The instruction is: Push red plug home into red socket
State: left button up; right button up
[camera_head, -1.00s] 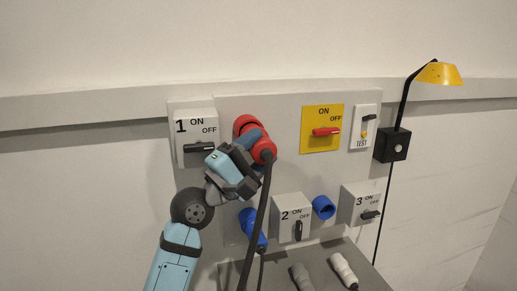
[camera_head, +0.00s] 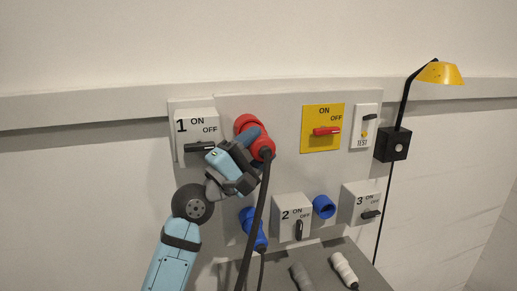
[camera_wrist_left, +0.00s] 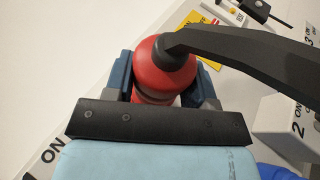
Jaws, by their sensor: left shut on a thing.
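The red plug (camera_head: 264,148) with its thick black cable is in my left gripper (camera_head: 256,148), in front of the red socket (camera_head: 245,122) on the upper panel. The plug lines up roughly with the socket, and my gripper hides the place where they meet, so I cannot tell how deep it sits. In the left wrist view the red plug (camera_wrist_left: 163,68) is between the two blue-grey fingers, which are shut on it. The cable leaves it to the right. My right gripper is not in view.
Switch box 1 (camera_head: 187,128) stands just left of my gripper. Grey and white plugs (camera_head: 343,266) lie on the shelf (camera_head: 325,256). A yellow lamp (camera_head: 440,73) is at right.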

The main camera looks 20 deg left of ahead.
pick_arm(q)
jog(key=shift+w+a, duration=0.25)
jog(key=o, duration=1.1)
jog(key=shift+s+f, duration=0.1)
jog(key=shift+f, duration=0.05)
jog(key=b+v, duration=0.4)
jog(key=v, duration=0.9)
jog(key=shift+s+a, duration=0.15)
jog(key=shift+s, duration=0.05)
